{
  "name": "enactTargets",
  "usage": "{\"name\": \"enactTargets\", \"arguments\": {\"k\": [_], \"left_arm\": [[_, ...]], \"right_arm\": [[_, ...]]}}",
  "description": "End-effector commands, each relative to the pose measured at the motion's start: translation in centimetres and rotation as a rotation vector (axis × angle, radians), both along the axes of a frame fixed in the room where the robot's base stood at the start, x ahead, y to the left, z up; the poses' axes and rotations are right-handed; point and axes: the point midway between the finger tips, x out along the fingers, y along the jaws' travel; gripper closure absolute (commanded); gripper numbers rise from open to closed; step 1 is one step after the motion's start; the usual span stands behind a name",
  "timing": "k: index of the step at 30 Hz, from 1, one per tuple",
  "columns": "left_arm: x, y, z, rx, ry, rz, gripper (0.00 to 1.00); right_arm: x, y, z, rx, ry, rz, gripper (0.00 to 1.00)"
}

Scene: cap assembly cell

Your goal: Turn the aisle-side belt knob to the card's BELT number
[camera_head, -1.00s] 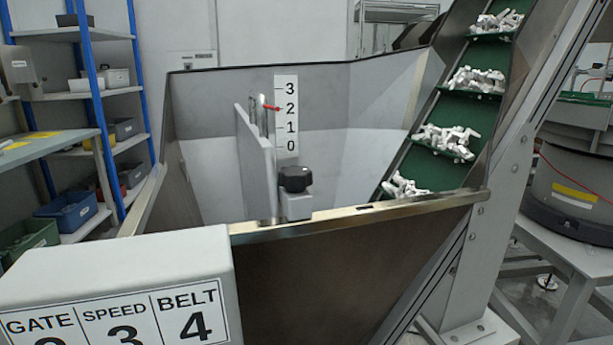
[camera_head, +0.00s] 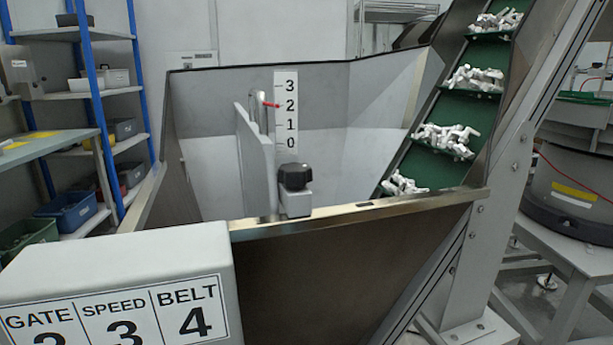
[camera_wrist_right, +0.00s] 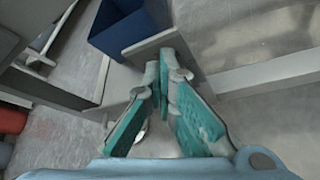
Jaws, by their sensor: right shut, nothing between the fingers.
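The card (camera_head: 120,318) on a pale box at the lower left of the head view reads BELT 4 and SPEED 3. Its GATE number is cut off by the bottom edge. A black knob (camera_head: 295,176) sits on a grey block at the hopper's front rim, beside a scale strip (camera_head: 286,115) marked 0 to 3 with a red pointer near 2. I see no knob marked as the belt knob. My right gripper (camera_wrist_right: 163,62) shows in the right wrist view, shut and empty, with teal pads. My left gripper is out of view.
The hopper (camera_head: 350,270) fills the middle of the head view. A green cleated belt (camera_head: 452,108) carries white parts upward at the right. A round feeder (camera_head: 570,190) stands far right, shelves with bins (camera_head: 68,210) at left. A blue bin (camera_wrist_right: 125,30) shows beyond my right gripper.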

Motion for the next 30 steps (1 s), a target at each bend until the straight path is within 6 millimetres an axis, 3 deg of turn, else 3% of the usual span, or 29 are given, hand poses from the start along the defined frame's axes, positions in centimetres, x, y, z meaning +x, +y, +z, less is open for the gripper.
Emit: {"name": "enactTargets", "arguments": {"k": [30], "left_arm": [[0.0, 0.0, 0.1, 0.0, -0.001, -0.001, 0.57]], "right_arm": [[0.7, -2.2, -1.3, -0.001, 0.0, -0.002, 1.0]]}}
